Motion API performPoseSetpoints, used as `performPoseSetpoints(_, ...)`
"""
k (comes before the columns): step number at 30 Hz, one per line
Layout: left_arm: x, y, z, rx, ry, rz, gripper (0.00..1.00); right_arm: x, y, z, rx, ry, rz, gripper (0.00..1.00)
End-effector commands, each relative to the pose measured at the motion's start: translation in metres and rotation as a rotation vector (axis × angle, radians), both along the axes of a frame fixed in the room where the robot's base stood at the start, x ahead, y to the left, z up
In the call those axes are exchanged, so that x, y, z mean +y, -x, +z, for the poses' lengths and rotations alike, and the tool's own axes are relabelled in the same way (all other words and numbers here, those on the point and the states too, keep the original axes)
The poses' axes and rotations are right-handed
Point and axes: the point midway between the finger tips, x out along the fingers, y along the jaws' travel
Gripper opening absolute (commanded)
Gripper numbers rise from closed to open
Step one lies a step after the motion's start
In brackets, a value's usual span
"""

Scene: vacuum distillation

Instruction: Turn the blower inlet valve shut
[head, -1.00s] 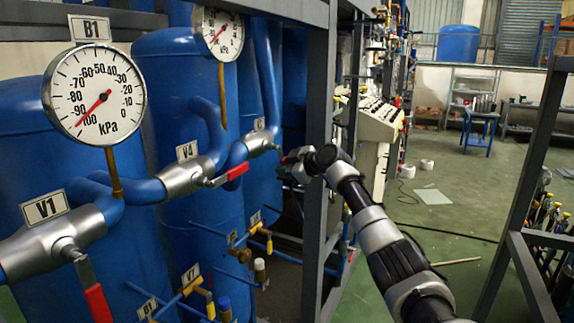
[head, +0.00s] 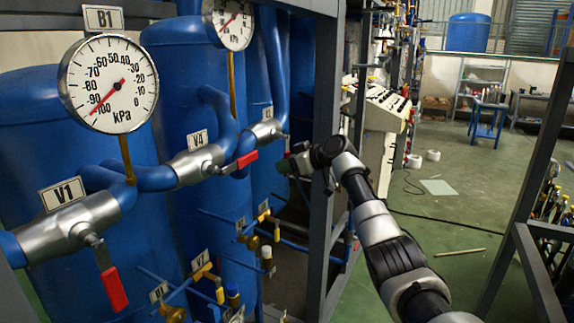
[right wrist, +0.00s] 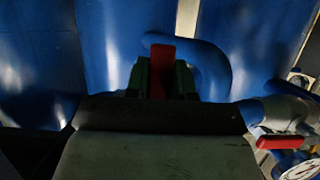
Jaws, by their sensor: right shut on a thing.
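My right gripper (head: 290,165) is below and right of the third valve (head: 267,131) on the blue pipe line, whose label is too small to read. In the right wrist view my right gripper (right wrist: 160,78) is shut on a red lever handle (right wrist: 161,58), which stands up between the dark fingers. The head view shows little of this handle, as the gripper covers it. It appears to belong to the third valve. My left gripper is not in view.
Valve V4 (head: 193,166) has a red handle pointing right, and valve V1 (head: 70,229) has one hanging down. Gauge B1 (head: 108,84) stands above the pipe. A grey frame post (head: 326,100) is close beside my right gripper. The floor (head: 440,215) at right is mostly clear.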

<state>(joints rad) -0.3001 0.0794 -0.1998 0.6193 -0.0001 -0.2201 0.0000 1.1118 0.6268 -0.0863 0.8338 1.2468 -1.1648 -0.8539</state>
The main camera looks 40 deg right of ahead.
Motion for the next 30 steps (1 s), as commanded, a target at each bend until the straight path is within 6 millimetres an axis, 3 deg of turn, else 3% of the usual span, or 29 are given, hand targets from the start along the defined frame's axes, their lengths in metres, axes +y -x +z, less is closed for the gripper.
performPoseSetpoints(11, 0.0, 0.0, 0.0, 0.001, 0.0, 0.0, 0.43, 0.002, 0.0, -0.004, 0.016, -0.016, 0.002, 0.0)
performPoseSetpoints(12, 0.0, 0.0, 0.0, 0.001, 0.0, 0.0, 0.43, 0.001, 0.0, -0.004, 0.016, -0.016, 0.002, 0.29)
performPoseSetpoints(16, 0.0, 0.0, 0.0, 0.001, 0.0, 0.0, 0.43, 0.001, 0.0, -0.003, 0.013, -0.014, 0.001, 0.49)
performPoseSetpoints(25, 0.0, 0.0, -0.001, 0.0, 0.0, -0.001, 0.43, 0.0, 0.002, -0.001, 0.006, -0.01, -0.001, 0.49)
performPoseSetpoints(30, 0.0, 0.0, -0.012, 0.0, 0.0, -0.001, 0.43, -0.01, 0.017, 0.003, 0.004, -0.008, -0.002, 0.49)
